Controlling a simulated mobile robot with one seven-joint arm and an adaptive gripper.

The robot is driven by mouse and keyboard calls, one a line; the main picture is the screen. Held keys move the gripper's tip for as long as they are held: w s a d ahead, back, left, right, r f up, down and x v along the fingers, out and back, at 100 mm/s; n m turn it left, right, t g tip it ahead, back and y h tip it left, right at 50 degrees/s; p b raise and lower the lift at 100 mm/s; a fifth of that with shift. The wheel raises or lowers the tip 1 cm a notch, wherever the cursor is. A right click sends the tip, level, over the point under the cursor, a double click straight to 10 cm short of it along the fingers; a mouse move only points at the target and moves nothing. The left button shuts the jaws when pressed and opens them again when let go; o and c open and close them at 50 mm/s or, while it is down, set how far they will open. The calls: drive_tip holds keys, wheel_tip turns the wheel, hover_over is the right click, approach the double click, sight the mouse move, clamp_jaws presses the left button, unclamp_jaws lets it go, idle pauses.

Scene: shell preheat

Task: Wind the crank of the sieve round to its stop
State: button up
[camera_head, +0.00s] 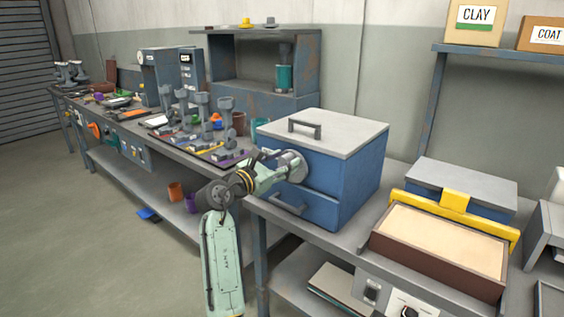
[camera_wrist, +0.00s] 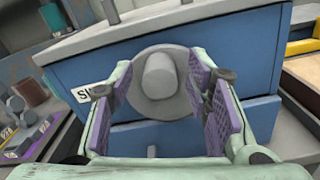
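The sieve (camera_head: 345,170) is a blue box with a grey lid and a lid handle, standing on the bench. It also fills the middle of the wrist view (camera_wrist: 240,75), with a partly hidden white label beginning "S". Its crank (camera_wrist: 150,107) is a round grey disc with a stubby knob (camera_wrist: 160,75) near the disc's top, on the front face. My gripper (camera_wrist: 161,95) is open, its purple-padded fingers on either side of the knob with gaps visible. In the head view my gripper (camera_head: 277,170) is at the disc and partly covers it. Whether anything touches is unclear.
A drawer handle (camera_head: 288,205) sticks out below the crank. A sand-filled tray (camera_head: 440,238) with a yellow bar (camera_head: 454,199) stands to the right. Tools and grey stands (camera_head: 200,120) crowd the bench at left. The floor at left is mostly clear.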

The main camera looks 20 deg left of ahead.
clamp_jaws()
idle(0.3)
